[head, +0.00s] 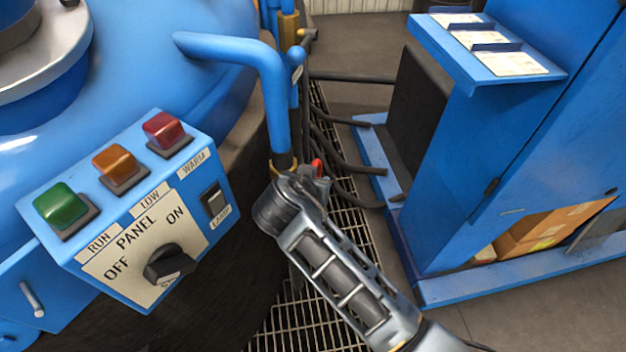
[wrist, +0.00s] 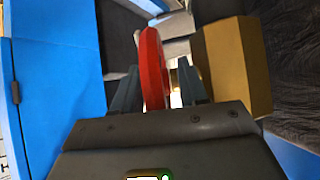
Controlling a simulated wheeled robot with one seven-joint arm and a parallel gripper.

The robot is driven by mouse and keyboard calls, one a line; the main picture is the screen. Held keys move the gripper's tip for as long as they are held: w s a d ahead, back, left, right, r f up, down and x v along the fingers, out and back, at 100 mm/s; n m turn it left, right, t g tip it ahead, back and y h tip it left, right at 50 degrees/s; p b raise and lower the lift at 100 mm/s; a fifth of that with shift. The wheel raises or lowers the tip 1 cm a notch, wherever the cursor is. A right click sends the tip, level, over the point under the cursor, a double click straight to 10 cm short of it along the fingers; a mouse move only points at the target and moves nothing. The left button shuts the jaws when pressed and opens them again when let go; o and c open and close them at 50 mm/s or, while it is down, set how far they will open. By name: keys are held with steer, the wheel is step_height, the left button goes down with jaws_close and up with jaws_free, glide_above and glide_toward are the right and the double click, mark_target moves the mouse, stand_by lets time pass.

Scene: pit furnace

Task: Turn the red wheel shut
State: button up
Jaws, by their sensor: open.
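The red wheel (wrist: 153,68) stands edge-on between the two fingers of my gripper (wrist: 158,88) in the wrist view. The fingers are open, one on each side of its rim. The rim is closer to the left finger; I cannot tell whether it touches. In the head view only a small red piece of the wheel (head: 318,168) shows beyond my arm. My gripper is mostly hidden there behind my own wrist. A brass fitting (wrist: 230,65) is right of the wheel in the wrist view, below the blue pipe (head: 272,100) in the head view.
A blue control panel (head: 125,215) with coloured buttons and a black knob is at the left. A blue cabinet (head: 500,170) with a card shelf stands at the right. Black hoses (head: 345,160) run over the floor grating (head: 300,320) between them.

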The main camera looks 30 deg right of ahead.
steer(key=v, duration=0.7)
steer(key=shift+s+a+r, duration=0.2)
steer(key=shift+s+r, duration=0.05)
steer(key=shift+r, duration=0.05)
steer(key=s+a+f+t+h+b, duration=0.2)
steer(key=s+f+t+h+b, duration=0.15)
steer(key=f+h+b, duration=0.2)
steer(key=shift+w+d+t+p, duration=0.1)
steer(key=shift+w+d+t, duration=0.25)
steer(key=shift+w+d, duration=0.8)
steer(key=shift+w+d+t+p, duration=0.1)
steer(key=shift+w+d+t, duration=0.25)
steer(key=shift+w+d, duration=0.8)
steer(key=shift+w+d+t+p, duration=0.1)
steer(key=shift+w+d+t, duration=0.45)
steer(key=shift+w, duration=0.95)
steer(key=shift+d, duration=0.15)
jaws_close()
